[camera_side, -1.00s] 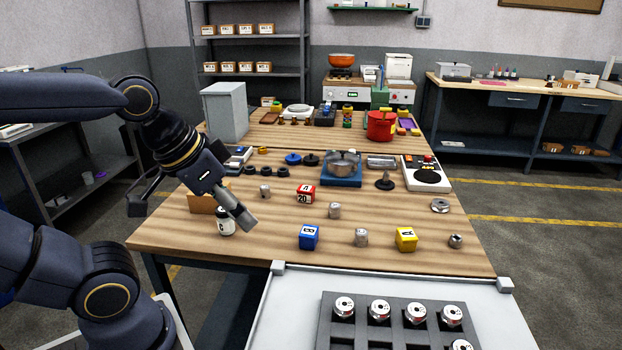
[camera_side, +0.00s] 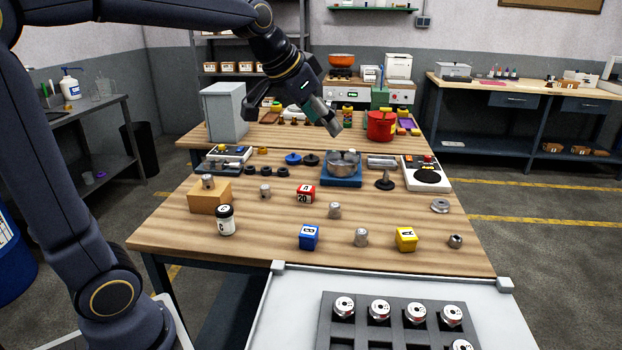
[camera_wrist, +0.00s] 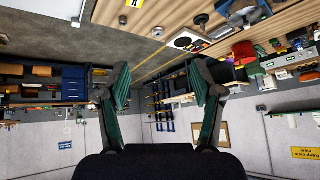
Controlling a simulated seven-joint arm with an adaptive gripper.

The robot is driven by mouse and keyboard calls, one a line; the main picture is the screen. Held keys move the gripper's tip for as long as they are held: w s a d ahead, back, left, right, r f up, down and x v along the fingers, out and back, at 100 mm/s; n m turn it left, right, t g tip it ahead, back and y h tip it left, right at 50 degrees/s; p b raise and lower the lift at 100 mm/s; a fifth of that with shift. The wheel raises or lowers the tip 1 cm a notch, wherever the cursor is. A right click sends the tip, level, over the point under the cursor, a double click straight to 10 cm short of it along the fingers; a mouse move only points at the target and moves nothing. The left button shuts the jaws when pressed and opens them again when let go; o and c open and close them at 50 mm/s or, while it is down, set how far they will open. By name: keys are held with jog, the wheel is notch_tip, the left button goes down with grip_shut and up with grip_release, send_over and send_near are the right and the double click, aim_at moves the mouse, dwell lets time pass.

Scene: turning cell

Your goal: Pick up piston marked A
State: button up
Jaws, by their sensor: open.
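Several round-topped metal pistons (camera_side: 379,309) stand in a dark grey rack (camera_side: 330,325) at the front; their top markings are too small to read. Small metal cylinders stand on the table, among them one at the middle (camera_side: 334,211), one in front of it (camera_side: 361,237) and one on a wooden block (camera_side: 208,182). I cannot tell which piece is marked A. My gripper (camera_side: 333,120) is raised above the back half of the table, far from the rack. In the wrist view its fingers (camera_wrist: 160,75) are spread with nothing between them.
A yellow block marked A (camera_side: 405,239), a blue block (camera_side: 309,237) and a red block (camera_side: 306,194) sit on the table (camera_side: 270,255). A red pot (camera_side: 381,125) is near the gripper. A grey box (camera_side: 225,113) stands at back left.

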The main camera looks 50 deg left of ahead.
jog(key=w+a+f, duration=0.6)
jog(key=w, duration=0.3)
jog(key=n+g, duration=0.2)
jog(key=g, duration=0.1)
send_over(335, 205)
jog(key=s, duration=0.2)
notch_tip(335, 205, down, 22)
jog(key=shift+d+f, duration=0.15)
jog(key=shift+f, duration=0.1)
jog(key=shift+a+x, duration=0.2)
jog(key=shift+x, duration=2.95)
jog(key=shift+s, duration=0.15)
jog(key=shift+c, duration=0.3)
grip_shut()
